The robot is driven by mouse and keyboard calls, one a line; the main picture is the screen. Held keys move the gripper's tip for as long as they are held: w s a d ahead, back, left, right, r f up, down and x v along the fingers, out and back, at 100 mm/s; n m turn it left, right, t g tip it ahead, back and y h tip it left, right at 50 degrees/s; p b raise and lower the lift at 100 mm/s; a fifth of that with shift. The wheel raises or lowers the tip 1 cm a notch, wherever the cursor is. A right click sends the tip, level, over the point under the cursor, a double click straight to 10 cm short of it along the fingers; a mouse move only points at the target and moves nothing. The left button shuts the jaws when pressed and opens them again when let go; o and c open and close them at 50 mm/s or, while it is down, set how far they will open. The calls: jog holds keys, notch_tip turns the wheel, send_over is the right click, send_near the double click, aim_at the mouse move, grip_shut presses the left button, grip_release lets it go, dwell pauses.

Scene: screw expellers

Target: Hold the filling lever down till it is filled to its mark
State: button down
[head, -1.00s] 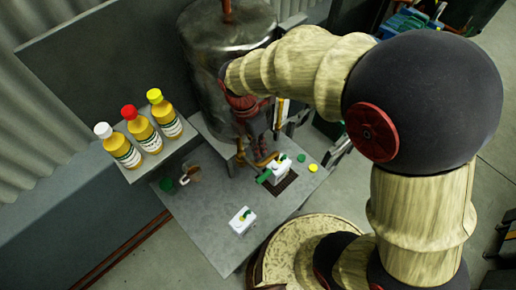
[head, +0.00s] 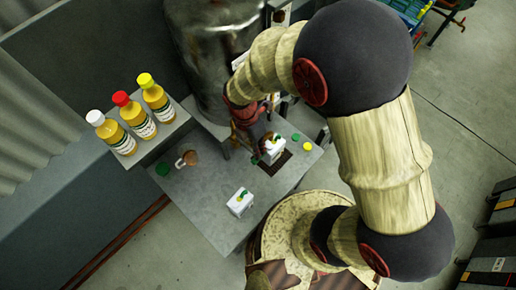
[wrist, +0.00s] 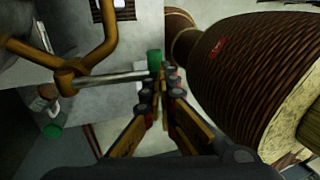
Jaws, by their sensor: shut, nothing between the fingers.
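The container's fill level and mark cannot be made out.
The metal tank (head: 205,60) stands behind. Three yellow bottles (head: 134,113) are on a raised shelf at left. A second white container (head: 240,202) is at the front of the grey table (head: 212,197). A small jug (head: 188,157), green caps (head: 162,169) and a yellow cap (head: 307,146) lie around.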

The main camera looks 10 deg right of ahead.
jog(key=f+b, duration=0.1)
jog(key=f+t+y+b, duration=0.1)
jog(key=s+f+t+b, duration=0.1)
jog(key=b, duration=0.1)
jog(key=shift+d+f+y, duration=0.3)
jog(key=shift+f+t+y+b, duration=0.3)
jog(key=shift+f+t+b, duration=0.35)
jog(key=shift+b, duration=0.25)
jog(key=shift+f+b, duration=0.55)
jog(key=shift+f, duration=0.05)
jog(key=shift+s+d+f, duration=0.1)
jog(key=shift+s, duration=0.15)
dwell(0.8)
jog(key=shift+w, duration=0.1)
dwell(1.8)
